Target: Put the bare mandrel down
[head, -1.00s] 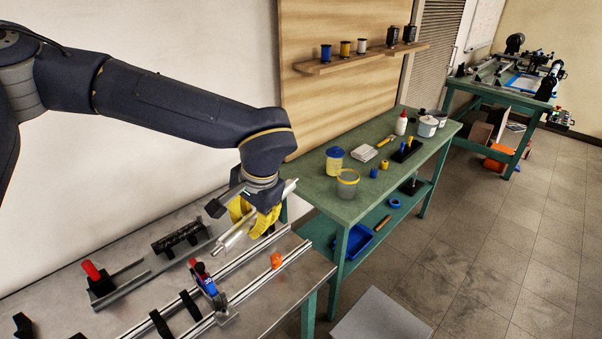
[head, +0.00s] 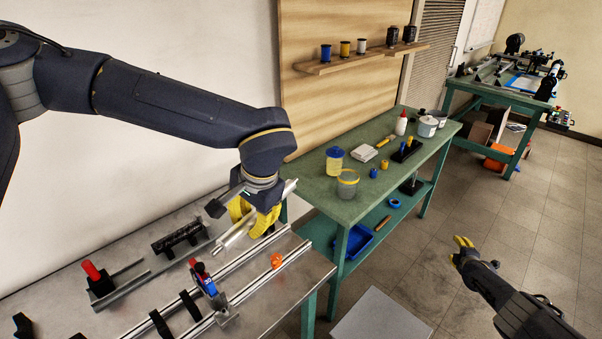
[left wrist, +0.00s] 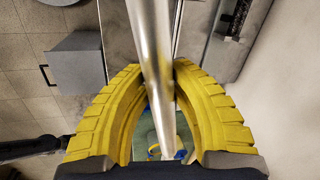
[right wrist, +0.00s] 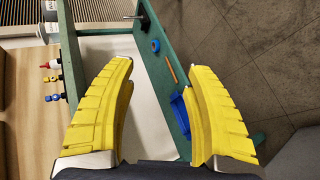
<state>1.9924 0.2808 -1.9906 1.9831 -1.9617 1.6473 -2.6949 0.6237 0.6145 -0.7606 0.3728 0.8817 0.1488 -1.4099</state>
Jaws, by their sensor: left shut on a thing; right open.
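The bare mandrel (head: 235,233) is a smooth silvery rod, in the head view held above the right end of the metal table. My left gripper (head: 254,219), with yellow fingers, is shut on it. In the left wrist view the mandrel (left wrist: 152,60) runs lengthwise between the yellow fingers (left wrist: 160,70). My right gripper (head: 463,246) is open and empty, over the floor at the right of the head view. Its two yellow fingers (right wrist: 160,85) are spread apart in the right wrist view.
The metal table (head: 60,290) carries twin rails (head: 250,288), a red-and-blue fixture (head: 205,280), an orange part (head: 277,260) and a dark cradle (head: 177,236). A green bench (head: 310,185) with tubs and tools stands beyond it. Open floor lies at right.

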